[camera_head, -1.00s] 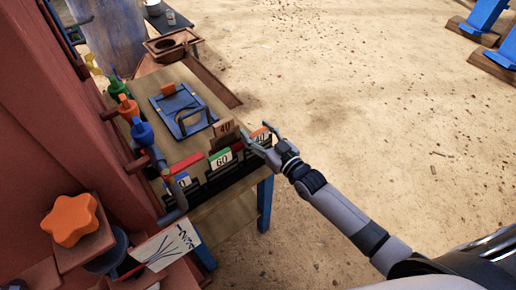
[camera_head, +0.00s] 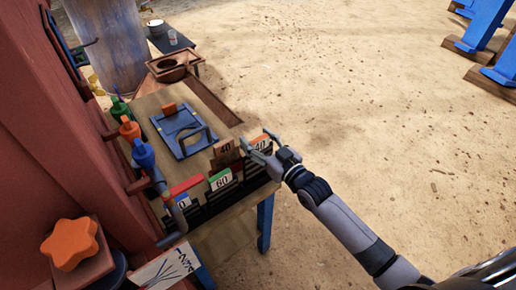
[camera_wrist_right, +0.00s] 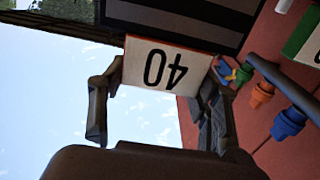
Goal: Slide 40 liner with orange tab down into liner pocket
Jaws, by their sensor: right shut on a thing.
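The 40 liner with the orange tab (camera_head: 260,142) stands at the right end of a row of liners at the table's front edge. My right gripper (camera_head: 264,151) is shut on its upper end. In the right wrist view, the white face of the liner (camera_wrist_right: 165,66) reads 40 upside down between the fingers of the gripper (camera_wrist_right: 162,88), and its dark ribbed body extends beyond. A brown plate marked 40 (camera_head: 225,149) stands just left of it. I cannot tell which opening is the liner pocket. My left gripper is not in view.
A green-tabbed 60 liner (camera_head: 220,180) and a blue-tabbed liner (camera_head: 182,203) stand to the left in the row. A blue frame with a handle (camera_head: 183,128) lies on the wooden table (camera_head: 150,104). A red machine wall (camera_head: 60,130) borders the left. Open sandy ground is right.

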